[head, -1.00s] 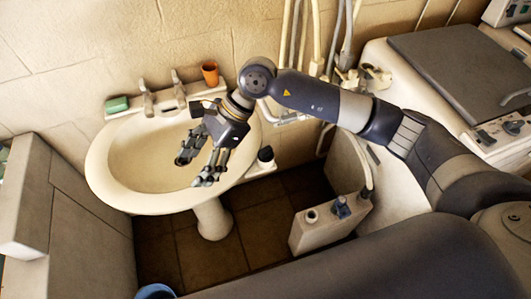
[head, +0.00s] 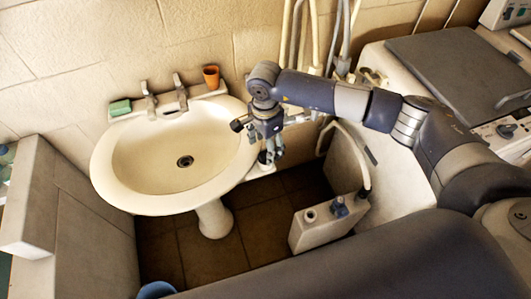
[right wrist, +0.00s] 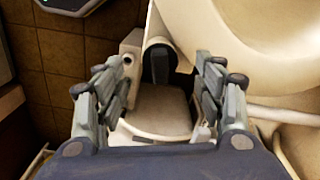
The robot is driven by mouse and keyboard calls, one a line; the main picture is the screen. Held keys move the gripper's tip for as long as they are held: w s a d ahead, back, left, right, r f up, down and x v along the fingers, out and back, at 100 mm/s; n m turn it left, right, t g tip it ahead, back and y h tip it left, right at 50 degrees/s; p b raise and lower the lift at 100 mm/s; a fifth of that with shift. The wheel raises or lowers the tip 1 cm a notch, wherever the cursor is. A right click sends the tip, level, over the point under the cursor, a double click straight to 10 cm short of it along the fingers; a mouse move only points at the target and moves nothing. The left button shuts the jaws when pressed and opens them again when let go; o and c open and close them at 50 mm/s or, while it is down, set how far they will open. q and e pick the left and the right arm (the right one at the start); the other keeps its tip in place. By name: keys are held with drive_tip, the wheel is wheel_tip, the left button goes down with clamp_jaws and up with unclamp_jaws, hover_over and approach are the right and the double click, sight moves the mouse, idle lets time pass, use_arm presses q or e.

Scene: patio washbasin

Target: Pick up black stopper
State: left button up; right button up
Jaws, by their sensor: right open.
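The black stopper (right wrist: 158,64) stands on a small pale ledge (right wrist: 160,112) beside the washbasin (head: 125,150). In the right wrist view it appears between and beyond my fingers. In the head view my right gripper (head: 271,153) hangs over the basin's right edge and mostly hides the stopper. In the right wrist view my right gripper (right wrist: 165,75) is open, with a finger on each side and nothing held. Whether a finger touches the stopper cannot be told. My left gripper is not in view.
The drain (head: 185,161) is in the basin floor. A green soap (head: 120,107), two taps (head: 180,92) and an orange cup (head: 211,77) are along the basin's back. A pale box with a hose (head: 325,225) stands at the lower right.

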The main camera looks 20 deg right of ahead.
sight(265, 152)
wheel_tip(265, 152, down, 3)
drive_tip(key=shift+f+p, duration=0.1)
drive_tip(key=shift+p, duration=0.65)
drive_tip(key=shift+f, duration=0.3)
drive_tip(key=c, duration=1.2)
drive_tip(key=shift+w+r, duration=0.1)
